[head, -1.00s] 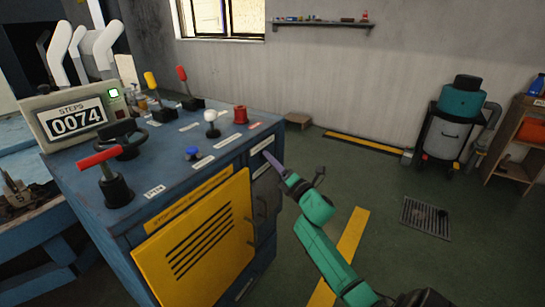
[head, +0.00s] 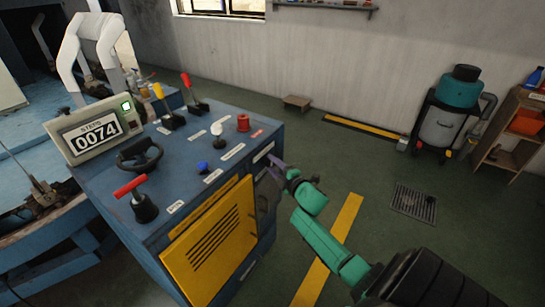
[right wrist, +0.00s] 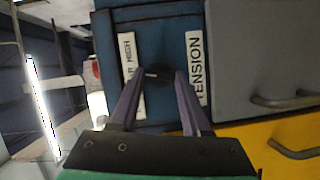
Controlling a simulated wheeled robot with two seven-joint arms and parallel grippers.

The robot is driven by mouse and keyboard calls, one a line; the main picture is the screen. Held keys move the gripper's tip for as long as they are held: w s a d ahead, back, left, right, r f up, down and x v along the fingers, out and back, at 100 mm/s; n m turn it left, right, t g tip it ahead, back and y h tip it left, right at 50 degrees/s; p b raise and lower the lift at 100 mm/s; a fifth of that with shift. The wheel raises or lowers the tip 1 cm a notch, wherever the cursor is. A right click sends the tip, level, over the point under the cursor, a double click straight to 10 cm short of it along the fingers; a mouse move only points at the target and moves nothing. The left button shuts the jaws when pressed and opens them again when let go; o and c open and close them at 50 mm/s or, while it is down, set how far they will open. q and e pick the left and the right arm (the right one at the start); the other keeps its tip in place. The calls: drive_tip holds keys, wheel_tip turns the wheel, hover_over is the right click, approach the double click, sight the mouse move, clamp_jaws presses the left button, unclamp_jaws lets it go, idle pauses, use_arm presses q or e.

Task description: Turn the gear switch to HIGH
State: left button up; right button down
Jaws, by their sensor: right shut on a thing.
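The gear switch (right wrist: 157,96) shows in the right wrist view as a small dark piece between my fingers, on a recessed blue panel of the console. Its shape and setting are hard to make out. A white label (right wrist: 128,62) with HIGH on it, partly covered, is left of it. My right gripper (right wrist: 157,82) is shut on the switch, with purple fingers on either side. In the head view my right gripper (head: 277,170) is at the upper right side of the blue console (head: 185,160). My left gripper is not in view.
A TENSION label (right wrist: 197,68) and a grey drawer with a handle (right wrist: 290,101) are right of the switch. The console top carries a red-handled lever (head: 140,198), a black wheel (head: 138,155) and several knobs. A yellow vented door (head: 212,240) is below.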

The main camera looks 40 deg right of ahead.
drive_tip(key=m+p, duration=0.1)
drive_tip(key=p, duration=0.1)
drive_tip(key=m+g+p, duration=0.1)
drive_tip(key=p, duration=0.1)
drive_tip(key=shift+r+m+y, duration=0.3)
drive_tip(key=shift+r+m, duration=0.1)
drive_tip(key=shift+d+f+m+g+y+p, duration=0.15)
drive_tip(key=shift+m+g+y+p, duration=0.4)
drive_tip(key=shift+m+p, duration=0.85)
drive_tip(key=shift+f, duration=0.1)
drive_tip(key=shift+c, duration=1.8)
unclamp_jaws()
